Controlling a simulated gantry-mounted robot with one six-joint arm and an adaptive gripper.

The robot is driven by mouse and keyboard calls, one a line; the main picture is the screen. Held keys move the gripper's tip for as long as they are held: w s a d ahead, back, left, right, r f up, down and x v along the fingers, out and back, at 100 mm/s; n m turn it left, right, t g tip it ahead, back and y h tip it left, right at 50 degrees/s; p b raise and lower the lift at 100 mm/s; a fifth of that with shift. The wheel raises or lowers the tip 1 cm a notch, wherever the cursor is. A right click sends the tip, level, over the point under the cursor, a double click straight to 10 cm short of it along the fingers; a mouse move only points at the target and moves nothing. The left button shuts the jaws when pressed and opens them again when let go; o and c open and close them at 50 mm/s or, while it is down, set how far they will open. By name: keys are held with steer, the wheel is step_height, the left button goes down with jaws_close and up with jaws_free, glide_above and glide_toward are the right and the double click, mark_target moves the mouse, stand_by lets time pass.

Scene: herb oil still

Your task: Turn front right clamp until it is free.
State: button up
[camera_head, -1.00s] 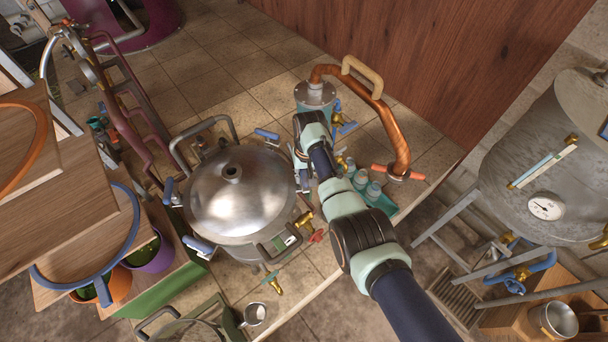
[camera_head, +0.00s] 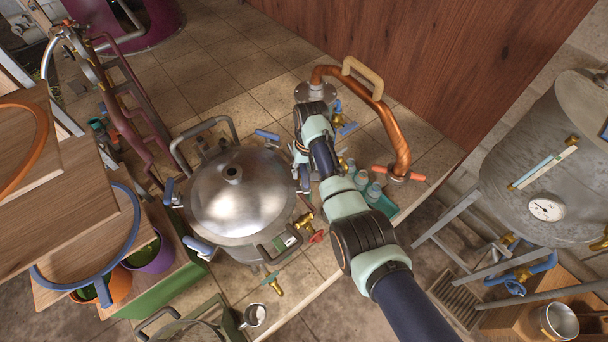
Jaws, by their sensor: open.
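The steel still pot (camera_head: 240,196) stands left of centre with a domed lid and a short neck. Blue-handled clamps sit around its rim: one at the back (camera_head: 267,135), one at the left (camera_head: 169,191) and one at the front left (camera_head: 199,246). My gripper (camera_head: 304,186) points down at the right side of the rim, with its jaws open. The rim spot there, where a further clamp may sit, is covered by my gripper and wrist. I cannot tell whether the jaws touch anything.
A brass valve with a red handle (camera_head: 316,237) sits just below my gripper. Teal-capped bottles in a green rack (camera_head: 384,205) stand close to my arm's right. A copper pipe (camera_head: 392,125) arches behind. A lid handle (camera_head: 278,247) projects at the front.

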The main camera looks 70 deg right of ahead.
mark_target(305, 170)
steer(key=shift+s+d+r, duration=0.1)
steer(key=shift+s+r, duration=0.05)
steer(key=shift+r, duration=2.2)
